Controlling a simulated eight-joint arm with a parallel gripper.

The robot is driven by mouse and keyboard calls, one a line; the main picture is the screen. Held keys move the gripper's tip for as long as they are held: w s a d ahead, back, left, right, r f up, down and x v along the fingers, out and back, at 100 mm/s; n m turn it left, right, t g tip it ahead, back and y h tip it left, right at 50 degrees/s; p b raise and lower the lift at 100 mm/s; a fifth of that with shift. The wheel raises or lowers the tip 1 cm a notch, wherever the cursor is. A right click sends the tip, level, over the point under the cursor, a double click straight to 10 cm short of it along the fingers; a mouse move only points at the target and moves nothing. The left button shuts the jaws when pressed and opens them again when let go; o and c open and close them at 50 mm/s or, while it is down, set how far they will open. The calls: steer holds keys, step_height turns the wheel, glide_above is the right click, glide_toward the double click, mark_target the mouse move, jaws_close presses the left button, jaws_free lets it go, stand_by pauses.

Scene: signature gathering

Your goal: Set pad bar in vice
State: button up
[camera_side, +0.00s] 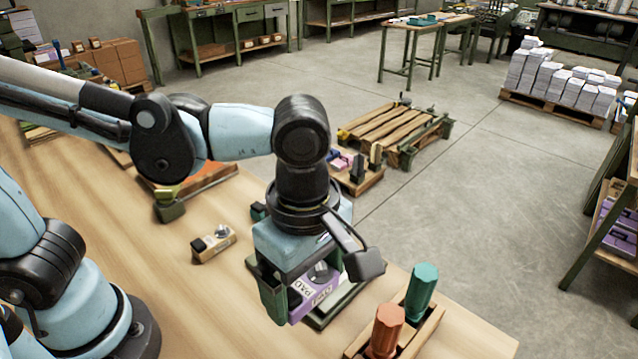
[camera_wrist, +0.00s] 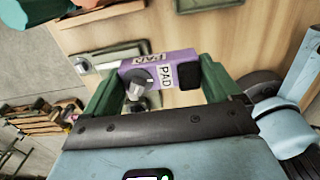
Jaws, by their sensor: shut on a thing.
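The pad bar (camera_side: 313,295) is a purple block with white PAD labels, a grey knob on top and a black patch at one end. My gripper (camera_side: 300,290) is shut on it, one green finger on each side. In the wrist view the bar (camera_wrist: 163,75) lies across between the green fingers (camera_wrist: 165,88). A green-rimmed flat fixture (camera_side: 345,303) is below and behind the bar in the side view, largely hidden by my gripper. It may be the vice. Whether the bar touches it, I cannot tell.
A tan bar with a knob (camera_side: 213,243) lies on the wooden table (camera_side: 215,300) to the left. A wooden rack (camera_side: 425,330) with an orange handle (camera_side: 386,328) and a green handle (camera_side: 421,290) stands close on the right. The table left of my gripper is largely clear.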

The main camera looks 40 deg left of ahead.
steer(key=w+a+f, duration=0.2)
steer(key=w, duration=0.1)
steer(key=w+a+f, duration=0.2)
steer(key=w, duration=0.1)
steer(key=w+a+f, duration=0.2)
steer(key=w+f, duration=0.1)
steer(key=shift+w+a, duration=0.1)
steer(key=shift+a, duration=0.2)
steer(key=shift+f, duration=1.95)
steer(key=shift+f, duration=0.15)
steer(key=o, duration=1.1)
steer(key=shift+c, duration=0.2)
